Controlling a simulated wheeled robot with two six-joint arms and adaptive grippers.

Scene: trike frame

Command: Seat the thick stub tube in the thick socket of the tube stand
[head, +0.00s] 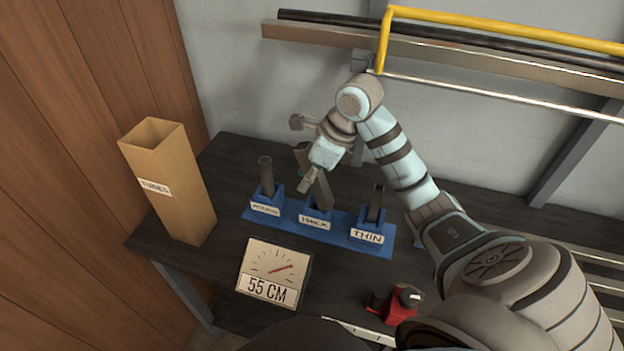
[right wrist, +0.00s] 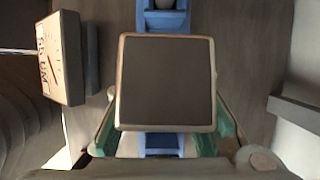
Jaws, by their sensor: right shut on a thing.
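The blue tube stand (head: 344,236) is on the dark table, with its thick socket (head: 315,217) labelled THICK in the middle. My right gripper (head: 310,181) is shut on the thick stub tube (head: 322,194), a brown-grey square tube, above that socket. The tube looks tilted in the head view, and its lower end meets the socket mouth in the picture. I cannot tell whether it is inside. In the right wrist view the tube's square end (right wrist: 165,82) fills the middle and hides the socket. My left gripper is not in view.
A round tube (head: 265,177) stands in the stand's left socket and a thin one (head: 376,203) in the THIN socket. A tall cardboard box (head: 180,190) is at left. A yellow rail (head: 500,30) runs behind.

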